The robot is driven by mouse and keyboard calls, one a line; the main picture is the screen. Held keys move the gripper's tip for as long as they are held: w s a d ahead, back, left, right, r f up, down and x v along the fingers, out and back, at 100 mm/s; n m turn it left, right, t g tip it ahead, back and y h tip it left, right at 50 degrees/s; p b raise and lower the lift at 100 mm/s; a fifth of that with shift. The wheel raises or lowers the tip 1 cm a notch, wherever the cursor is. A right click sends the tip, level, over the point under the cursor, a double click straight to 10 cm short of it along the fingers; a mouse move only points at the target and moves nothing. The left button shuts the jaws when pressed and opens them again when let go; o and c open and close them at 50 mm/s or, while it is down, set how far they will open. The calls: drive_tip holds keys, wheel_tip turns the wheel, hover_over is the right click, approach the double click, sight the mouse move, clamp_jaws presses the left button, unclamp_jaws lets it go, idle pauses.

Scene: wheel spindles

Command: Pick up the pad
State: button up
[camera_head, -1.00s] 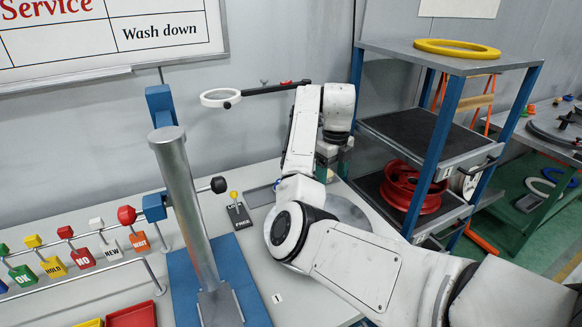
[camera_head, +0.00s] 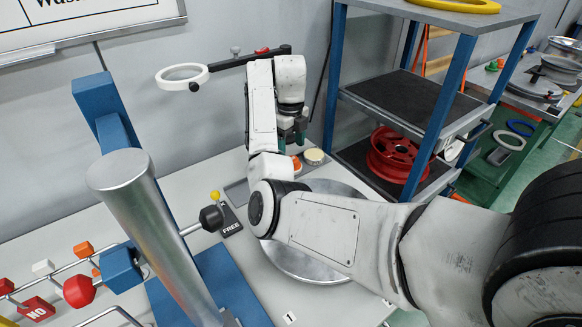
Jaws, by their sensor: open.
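My gripper (camera_head: 297,136) hangs at the back of the grey bench, pointing down, with dark green fingers partly hidden by my own arm. It is open, and I see nothing held between the fingers. Just below and right of it a small round cream-topped piece (camera_head: 314,157) lies near the wall. An orange round piece (camera_head: 296,164) shows beside it, partly covered by my arm. I cannot tell for sure which of these is the pad. Both look apart from the fingers.
A large silver disc (camera_head: 305,262) lies under my arm. A steel post (camera_head: 150,225) on a blue plate stands at left. A magnifier ring (camera_head: 181,76) reaches over the bench behind. A blue-framed shelf (camera_head: 434,117) with a red wheel (camera_head: 395,155) stands close at right.

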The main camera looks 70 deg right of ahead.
sight(293, 159)
drive_tip(key=f, duration=0.2)
drive_tip(key=s+f+p, duration=0.1)
drive_tip(key=f, duration=0.1)
drive_tip(key=shift+a+f, duration=0.15)
drive_tip(key=shift+f, duration=0.1)
drive_tip(key=shift+w+f, duration=0.1)
drive_tip(key=shift+f, duration=0.45)
drive_tip(key=c, duration=0.8)
wheel_tip(293, 159, up, 10)
drive_tip(key=shift+r+p, duration=0.1)
drive_tip(key=shift+p, duration=0.55)
drive_tip(key=o, duration=0.5)
drive_tip(key=c, duration=0.4)
